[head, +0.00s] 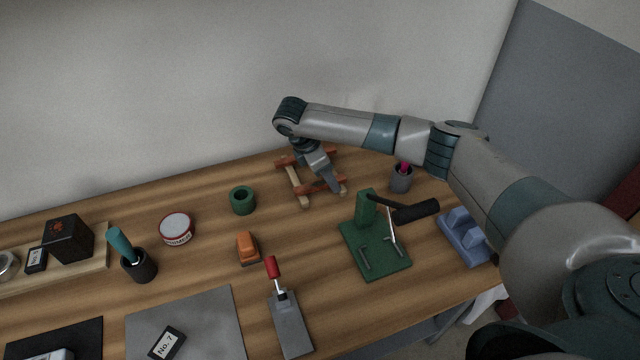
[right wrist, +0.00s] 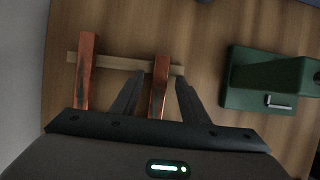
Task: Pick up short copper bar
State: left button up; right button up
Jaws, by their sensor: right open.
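Two copper bars lie across a pale wooden rack (head: 302,194) at the back of the table. The nearer bar (head: 310,189) looks shorter than the farther bar (head: 287,163). My right gripper (head: 335,187) points down at the nearer bar. In the right wrist view my right gripper (right wrist: 161,77) is open, with one finger on each side of this shorter bar (right wrist: 158,82). The longer bar (right wrist: 86,68) lies to the left, outside the fingers. The lower ends of both bars are hidden by the gripper body. My left gripper is not in view.
A green stand (head: 384,255) with a black handle is right of the rack, also in the right wrist view (right wrist: 238,92). A grey cup (head: 401,182) stands behind it. A green ring (head: 242,200) and orange block (head: 246,246) lie left. A wall closes off the back.

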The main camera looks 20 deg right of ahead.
dwell(0.3)
jog(key=shift+f, duration=0.1)
jog(key=shift+c, duration=0.6)
grip_shut()
jog(key=shift+b, duration=0.55)
notch_tip(320, 180, up, 11)
jog(key=shift+f, duration=0.15)
